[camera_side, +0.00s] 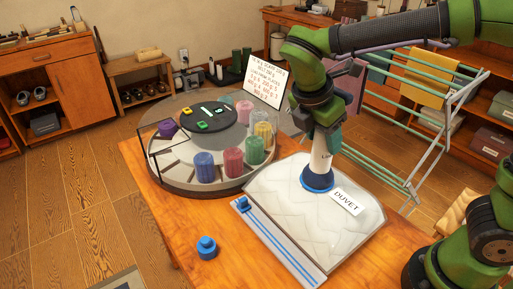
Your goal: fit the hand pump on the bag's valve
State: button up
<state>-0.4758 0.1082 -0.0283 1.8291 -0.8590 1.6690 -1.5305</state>
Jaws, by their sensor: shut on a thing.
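The hand pump (320,161) is a white cylinder with a wide blue foot, held nearly upright. My gripper (327,135) is shut on its upper part. The clear bag (300,222) lies flat on the wooden table, with white quilted filling and a "DUVET" label (346,201). The pump's blue foot is over the far part of the bag, just beside the label. It looks at or very near the surface; I cannot tell whether it touches. The valve is not visible, and the foot covers that spot. A blue slider (242,204) sits at the left end of the bag's blue-striped closure.
A blue cap-like piece (207,247) stands on the table at front left. A round carousel (187,178) with several coloured rolls and a dark top disc stands behind the bag's left side. A sign (266,78) and a drying rack (425,115) stand behind.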

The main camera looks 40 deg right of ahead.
dwell(0.3)
jog(key=o, duration=1)
notch_tip(320, 180, up, 16)
send_over(351, 93)
jog(key=w+a, duration=0.3)
jog(key=a, duration=0.5)
jog(key=shift+w+a+f, duration=0.15)
jog(key=shift+f, duration=0.05)
jog(key=s+d+f+m, duration=0.1)
jog(key=d+m, duration=0.1)
jog(key=s+d+f+m+y, duration=0.1)
jog(key=d, duration=0.2)
jog(key=s+d+f+m+t, duration=0.1)
jog(key=d+m, duration=0.1)
jog(key=d, duration=0.1)
jog(key=shift+s+f+m+y, duration=0.1)
jog(key=shift+s+m+y, duration=0.2)
jog(key=shift+y, duration=0.1)
jog(key=s+d+f+m+t+y, duration=0.1)
jog(key=f+m+t, duration=0.1)
jog(key=m, duration=0.3)
jog(key=s+d+f+m+t+y, duration=0.1)
jog(key=s+f+m+t+y, duration=0.1)
jog(key=f+m, duration=0.2)
jog(key=s+d+f+m+t+y, duration=0.1)
jog(key=s+f+m+t, duration=0.1)
jog(key=f+m, duration=0.2)
jog(key=shift+s+d+m+y, duration=0.15)
jog(key=shift+m+y, duration=0.15)
jog(key=shift+m, duration=1.5)
